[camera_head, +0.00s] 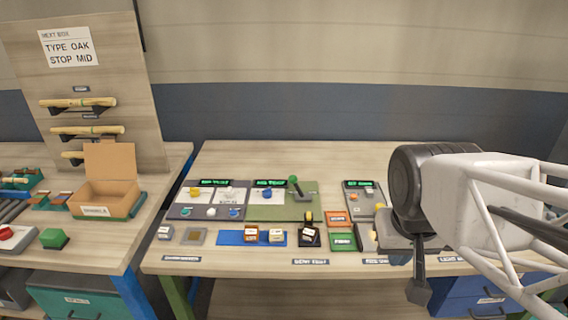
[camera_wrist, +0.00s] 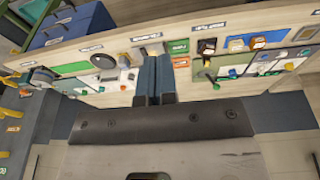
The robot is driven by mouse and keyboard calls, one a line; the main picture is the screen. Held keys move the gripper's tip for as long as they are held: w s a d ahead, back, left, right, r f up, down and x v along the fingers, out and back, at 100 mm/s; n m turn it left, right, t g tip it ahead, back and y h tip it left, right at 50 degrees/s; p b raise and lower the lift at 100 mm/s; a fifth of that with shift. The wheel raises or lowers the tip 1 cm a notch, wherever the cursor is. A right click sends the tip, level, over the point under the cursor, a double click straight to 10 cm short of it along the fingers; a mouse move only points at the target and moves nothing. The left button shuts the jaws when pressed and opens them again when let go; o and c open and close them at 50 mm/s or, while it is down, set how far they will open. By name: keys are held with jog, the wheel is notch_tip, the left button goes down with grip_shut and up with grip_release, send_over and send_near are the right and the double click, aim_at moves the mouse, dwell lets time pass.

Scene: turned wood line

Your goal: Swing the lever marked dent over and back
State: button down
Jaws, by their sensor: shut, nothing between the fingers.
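A lever with a dark green knob (camera_head: 294,181) stands on a green panel (camera_head: 268,212) on the middle bench, its stick slanting down to the right from the knob. A dark green lever knob (camera_wrist: 208,74) also shows in the wrist view, right of my fingers. I cannot read the word dent on any label. My gripper (camera_head: 418,293) is at the right in the head view, over the bench's right side, apart from the lever. In the wrist view my gripper's fingers (camera_wrist: 155,72) are together with nothing between them.
Left of the lever is a panel (camera_head: 208,213) with coloured knobs; right of it is a grey panel (camera_head: 365,199). In front lie a blue tray (camera_head: 230,238), a green block (camera_head: 342,242) and small parts. An open cardboard box (camera_head: 109,180) stands on the left bench.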

jog(key=w+a+r+m+h, duration=0.1)
jog(key=w+a, duration=0.2)
jog(key=w, duration=0.6)
jog(key=w+a+h, duration=0.1)
jog(key=w+a, duration=0.3)
jog(key=w, duration=0.4)
jog(key=w+a+r+m+h, duration=0.1)
jog(key=w+a, duration=0.2)
jog(key=w, duration=0.6)
jog(key=w+a+f+h, duration=0.1)
jog(key=w+a+f, duration=0.4)
jog(key=w+a, duration=0.4)
jog(key=w+a+f+h, duration=0.1)
jog(key=w+a+f, duration=0.4)
jog(key=w+a, duration=0.5)
jog(key=shift+w+a+m+t+h, duration=0.2)
jog(key=shift+w+m+t+h, duration=0.1)
jog(key=shift+m, duration=0.1)
jog(key=shift+f, duration=0.15)
send_near(295, 185)
jog(key=w+a+f, duration=0.1)
jog(key=w+f, duration=0.1)
jog(key=w+a+f, duration=0.1)
jog(key=w+a, duration=0.1)
jog(key=shift+a+f, duration=0.3)
jog(key=shift+f, duration=0.1)
jog(key=shift+s+d+f, duration=0.15)
jog(key=shift+d, duration=0.85)
jog(key=shift+s+d+f, duration=0.15)
jog(key=shift+d, duration=0.85)
